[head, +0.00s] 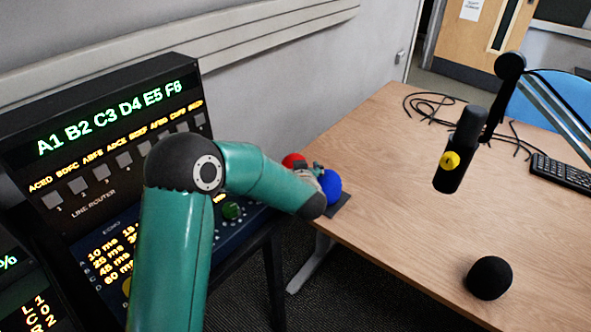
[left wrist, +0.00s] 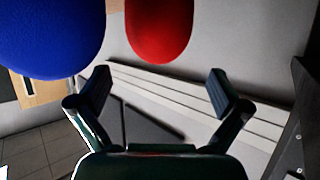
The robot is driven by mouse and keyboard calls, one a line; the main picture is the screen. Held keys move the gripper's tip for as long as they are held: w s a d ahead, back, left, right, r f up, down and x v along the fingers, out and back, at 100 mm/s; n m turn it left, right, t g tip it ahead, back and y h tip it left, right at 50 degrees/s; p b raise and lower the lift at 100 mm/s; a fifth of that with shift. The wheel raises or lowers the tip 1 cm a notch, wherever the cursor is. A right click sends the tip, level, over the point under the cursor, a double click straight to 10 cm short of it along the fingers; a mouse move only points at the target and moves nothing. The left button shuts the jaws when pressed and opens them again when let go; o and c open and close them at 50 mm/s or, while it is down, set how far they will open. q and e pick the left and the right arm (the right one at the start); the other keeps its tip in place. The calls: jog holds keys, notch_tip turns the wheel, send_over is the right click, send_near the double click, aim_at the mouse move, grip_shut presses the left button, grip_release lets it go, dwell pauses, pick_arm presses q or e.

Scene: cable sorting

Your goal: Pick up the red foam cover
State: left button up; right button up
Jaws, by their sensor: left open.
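My right gripper is not in view.
A wooden table (head: 440,200) bears a black foam cover (head: 489,278), a keyboard (head: 560,172) and loose black cable (head: 435,105). A microphone (head: 462,145) with a yellow part hangs over it. A router panel (head: 110,150) stands at left. The table's middle is clear.

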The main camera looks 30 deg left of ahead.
aim_at(287, 161)
pick_arm(q)
jog(key=shift+d+f+x, duration=0.1)
jog(key=shift+f+x, duration=0.05)
jog(key=shift+x, duration=1.2)
jog(key=shift+d+f+x, duration=0.1)
jog(key=shift+f+x, duration=0.05)
jog(key=shift+x, duration=1.2)
jog(key=shift+c, duration=0.2)
jog(key=shift+d, duration=0.1)
jog(key=c, duration=0.8)
